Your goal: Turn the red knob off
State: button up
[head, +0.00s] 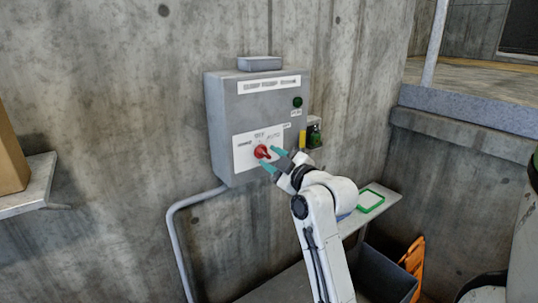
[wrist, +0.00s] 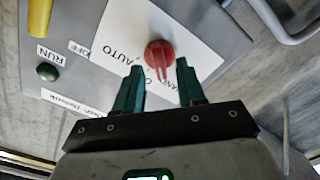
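The red knob (head: 263,152) sits on a white label plate low on the front of a grey control box (head: 228,110) on the concrete wall. In the wrist view the red knob (wrist: 159,54) has its pointer bar toward my gripper, beside lettering that includes "AUTO". My gripper (head: 274,160) is in front of the knob, to its right in the head view. In the wrist view my gripper (wrist: 160,75) has its two teal fingers apart, with the knob's bar near the gap between their tips. Nothing is held. Contact cannot be told.
A green button (head: 297,102) marked RUN is at the upper right of the box. A shelf with a green frame (head: 370,201) is at the lower right. A conduit (head: 174,235) runs below.

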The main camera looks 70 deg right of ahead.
jog(key=shift+x, duration=0.85)
grip_shut()
